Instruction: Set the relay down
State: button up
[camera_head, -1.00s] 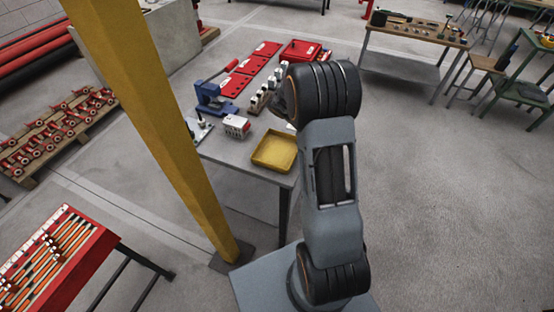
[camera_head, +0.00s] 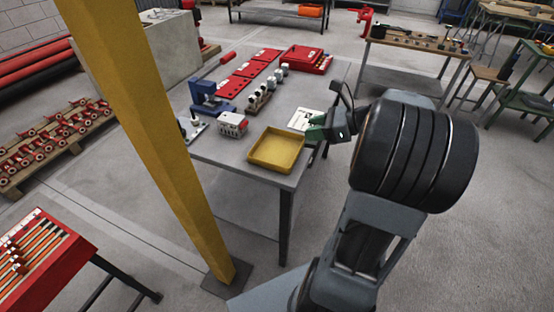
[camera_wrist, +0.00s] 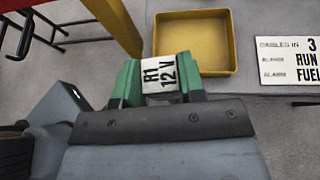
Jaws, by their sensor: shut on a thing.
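The relay (camera_wrist: 160,73) is a small white block marked "R1 12 V". In the wrist view it sits between the two green fingers of my gripper (camera_wrist: 160,82), which is shut on it. In the head view my gripper (camera_head: 318,130) is at the right edge of the grey table (camera_head: 225,155), to the right of the yellow tray (camera_head: 276,167). The tray, which also shows in the wrist view (camera_wrist: 232,72), looks empty. The relay is too small to make out in the head view. I cannot tell its height above the table.
A white label card (camera_wrist: 290,55) with black text lies right of the tray. A white block with red parts (camera_head: 232,124), a blue press (camera_head: 208,100), red plates (camera_head: 247,68) and a red case (camera_head: 306,58) stand on the table. A yellow post (camera_head: 160,150) rises at the left.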

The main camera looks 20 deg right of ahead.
jog(key=shift+m+t+h, duration=0.4)
jog(key=shift+m+t, duration=0.1)
jog(key=shift+m, duration=0.1)
jog(key=shift+w+a+f+b, duration=0.45)
jog(key=shift+w+f, duration=0.85)
jog(key=shift+w, duration=1)
jog(key=shift+w+a+f+b, duration=0.3)
jog(key=shift+w+a+f, duration=0.3)
jog(key=shift+w+f, duration=1.15)
jog(key=shift+w+a+f+b, duration=0.45)
jog(key=shift+w+f, duration=0.35)
jog(key=shift+w, duration=2)
jog(key=shift+w+a+f+b, duration=0.1)
jog(key=shift+f+b, duration=0.05)
jog(key=shift+f, duration=0.7)
jog(key=shift+w+f+b, duration=0.1)
jog(key=shift+f+b, duration=0.05)
jog(key=shift+f, duration=0.7)
jog(key=shift+f, duration=0.15)
jog(key=o, duration=1)
jog(key=shift+c, duration=0.2)
